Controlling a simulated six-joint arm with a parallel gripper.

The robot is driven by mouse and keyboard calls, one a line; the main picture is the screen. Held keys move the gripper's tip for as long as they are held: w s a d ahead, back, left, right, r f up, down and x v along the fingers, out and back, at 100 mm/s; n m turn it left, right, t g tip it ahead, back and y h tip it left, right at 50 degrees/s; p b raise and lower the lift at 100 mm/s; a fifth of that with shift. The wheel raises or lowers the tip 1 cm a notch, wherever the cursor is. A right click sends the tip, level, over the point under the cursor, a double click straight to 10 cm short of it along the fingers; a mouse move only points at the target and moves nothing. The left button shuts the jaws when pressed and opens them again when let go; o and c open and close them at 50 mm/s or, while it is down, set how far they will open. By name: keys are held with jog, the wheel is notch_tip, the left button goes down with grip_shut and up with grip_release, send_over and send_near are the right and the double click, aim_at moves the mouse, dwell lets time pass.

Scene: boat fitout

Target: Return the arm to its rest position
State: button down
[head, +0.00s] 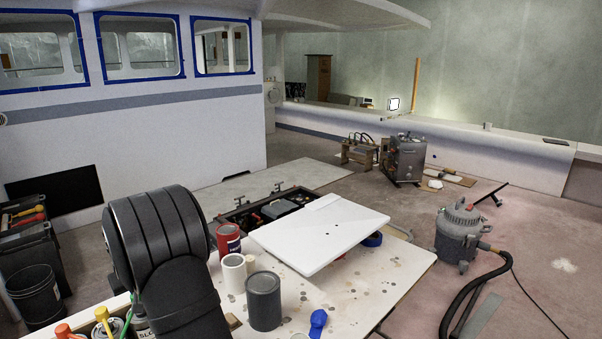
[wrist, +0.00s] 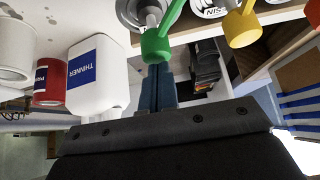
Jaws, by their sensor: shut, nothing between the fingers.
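My arm shows in the head view as a thick black ribbed joint and link at the lower left; the gripper itself is not visible there. In the wrist view my gripper (wrist: 161,72) shows as two narrow blue-grey fingers, closed together and empty. A green-ended tool (wrist: 156,46) lies right at the fingertips in the picture; whether they touch it I cannot tell. A yellow-ended tool (wrist: 242,28) is to its right. A white thinner container (wrist: 98,75) and a red can (wrist: 50,82) are left of the fingers.
In the head view, the spotted worktable (head: 386,278) holds a white panel (head: 318,232), a red can (head: 228,238), a grey can (head: 263,301), a white tub (head: 234,273) and a blue item (head: 318,322). A vacuum (head: 461,236) stands on open floor at right.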

jog(key=shift+w+a+r, duration=0.2)
jog(key=shift+a+r, duration=0.25)
jog(key=shift+w+r+t, duration=0.2)
jog(key=shift+r, duration=0.4)
jog(key=shift+w+r+t, duration=0.15)
jog(key=shift+r+t, duration=0.05)
jog(key=shift+r, duration=0.35)
jog(key=shift+w+d+r, duration=0.15)
jog(key=shift+d+r, duration=0.25)
jog(key=shift+r, duration=0.4)
